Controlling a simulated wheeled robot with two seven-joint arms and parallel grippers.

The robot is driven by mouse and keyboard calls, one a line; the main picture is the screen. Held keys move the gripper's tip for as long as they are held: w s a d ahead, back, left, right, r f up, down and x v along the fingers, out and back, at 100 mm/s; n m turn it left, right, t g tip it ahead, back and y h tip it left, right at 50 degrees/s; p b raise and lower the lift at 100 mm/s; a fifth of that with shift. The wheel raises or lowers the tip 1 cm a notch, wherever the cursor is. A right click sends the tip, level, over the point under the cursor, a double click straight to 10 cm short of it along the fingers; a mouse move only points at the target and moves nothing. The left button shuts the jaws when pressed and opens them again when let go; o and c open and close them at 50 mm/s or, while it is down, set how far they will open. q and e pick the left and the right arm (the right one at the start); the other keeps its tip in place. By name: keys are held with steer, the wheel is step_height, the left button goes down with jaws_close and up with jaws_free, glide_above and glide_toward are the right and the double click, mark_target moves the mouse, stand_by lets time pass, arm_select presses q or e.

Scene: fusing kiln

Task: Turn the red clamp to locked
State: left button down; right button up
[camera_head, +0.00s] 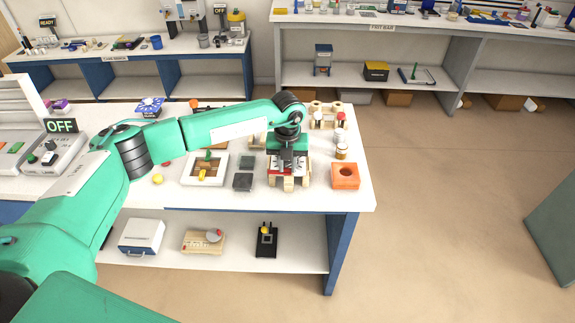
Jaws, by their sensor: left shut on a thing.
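My left arm reaches in from the left over the white table, and its gripper (288,163) points down near the table's right end. The gripper is shut on a small red part, which appears to be the red clamp (303,166), on a light wooden fixture (289,183). The gripper and wrist cover most of the clamp, so its handle angle and whether it is locked cannot be read. My right gripper is out of view.
An orange block with a round hole (345,176) stands just right of the fixture. Small jars (341,151) stand behind it. Open floor lies right.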

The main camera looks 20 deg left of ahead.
mark_target(289, 171)
arm_select(q)
steer(key=m+b, duration=1)
steer(key=b, duration=0.1)
steer(key=shift+w+f+b, duration=0.2)
steer(key=shift+b, duration=0.1)
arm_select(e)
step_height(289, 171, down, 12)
arm_select(q)
steer(key=m+b, duration=0.3)
steer(key=shift+d+m, duration=0.1)
steer(key=shift+m, duration=0.2)
steer(key=shift+r+m+b, duration=0.15)
steer(key=shift+m+b, duration=0.45)
steer(key=shift+m, duration=0.4)
steer(key=shift+r+m+b, duration=0.1)
steer(key=shift+m+b, duration=0.45)
steer(key=shift+m, duration=0.45)
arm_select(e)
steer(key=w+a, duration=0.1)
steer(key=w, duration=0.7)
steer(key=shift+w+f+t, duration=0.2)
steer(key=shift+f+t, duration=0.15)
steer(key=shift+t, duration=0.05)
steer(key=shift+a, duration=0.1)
arm_select(q)
steer(key=c, duration=1.2)
jaws_free()
steer(key=shift+c, duration=0.2)
